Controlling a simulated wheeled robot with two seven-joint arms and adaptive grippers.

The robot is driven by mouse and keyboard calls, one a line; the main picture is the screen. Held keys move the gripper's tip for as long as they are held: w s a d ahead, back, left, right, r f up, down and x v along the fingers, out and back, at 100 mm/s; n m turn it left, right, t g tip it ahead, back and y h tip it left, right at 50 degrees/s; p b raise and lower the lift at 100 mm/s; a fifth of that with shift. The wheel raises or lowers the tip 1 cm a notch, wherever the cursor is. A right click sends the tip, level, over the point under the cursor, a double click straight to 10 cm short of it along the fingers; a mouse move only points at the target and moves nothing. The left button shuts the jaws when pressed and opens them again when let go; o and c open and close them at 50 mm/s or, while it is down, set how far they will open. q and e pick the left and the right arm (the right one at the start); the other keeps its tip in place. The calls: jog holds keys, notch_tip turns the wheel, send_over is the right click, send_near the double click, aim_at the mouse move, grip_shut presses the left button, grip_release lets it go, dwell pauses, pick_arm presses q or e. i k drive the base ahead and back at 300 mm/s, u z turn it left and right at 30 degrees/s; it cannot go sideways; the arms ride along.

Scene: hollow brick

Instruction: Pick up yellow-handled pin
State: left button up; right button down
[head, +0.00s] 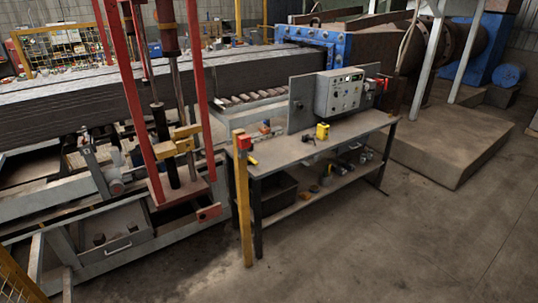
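A grey workbench (285,152) stands in the middle of the head view. A small yellow elongated item (252,160) lies near its left end; it may be the yellow-handled pin, but it is too small to tell. A yellow block-like object (322,131) stands on the bench top below the control box. A small dark tool-like item (309,138) lies just left of it. Neither of my grippers is in view, and nothing is seen touching these items.
A control box (339,93) stands at the bench's back. A yellow post (243,205) with a red box (244,142) rises at its left front corner. A red-framed machine (187,150) stands to the left. Concrete floor (400,240) is clear in front and right.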

aim_at(251, 158)
jog(key=z, duration=0.8)
jog(key=i, duration=1.3)
jog(key=z, duration=0.5)
jog(key=i, duration=1.4)
jog(key=u, duration=1.15)
jog(key=i, duration=1.05)
jog(key=u, duration=0.95)
